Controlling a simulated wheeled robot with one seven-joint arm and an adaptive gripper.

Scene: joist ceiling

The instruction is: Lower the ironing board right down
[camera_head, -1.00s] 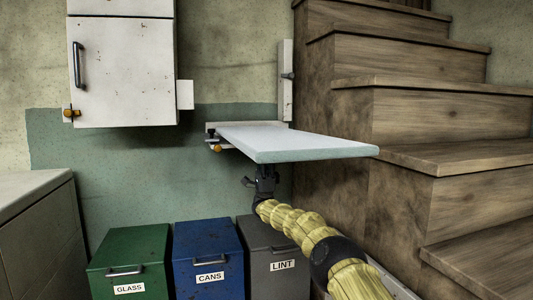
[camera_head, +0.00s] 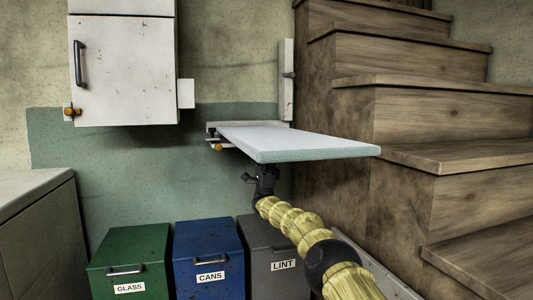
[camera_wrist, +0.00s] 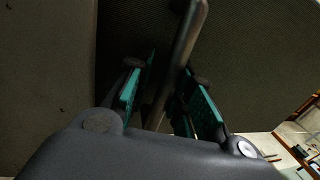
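The ironing board (camera_head: 300,143) is a pale, flat board with a greenish edge. It sticks out from the wall bracket (camera_head: 250,127) and looks about level. My gripper (camera_head: 262,178) is below the board, under its middle in the head view; the board hides part of it. In the wrist view, my gripper (camera_wrist: 168,80) has its teal-padded fingers apart. A metal bar (camera_wrist: 186,40) runs between or just in front of them; I cannot tell whether they touch it. The dark underside of the board (camera_wrist: 245,50) appears to fill much of that view.
Wooden stairs (camera_head: 440,115) rise close on the right. Green (camera_head: 135,245), blue (camera_head: 205,240) and grey (camera_head: 258,235) bins stand below. A white wall cabinet (camera_head: 125,65) hangs at upper left. A pale counter (camera_head: 35,190) stands at left.

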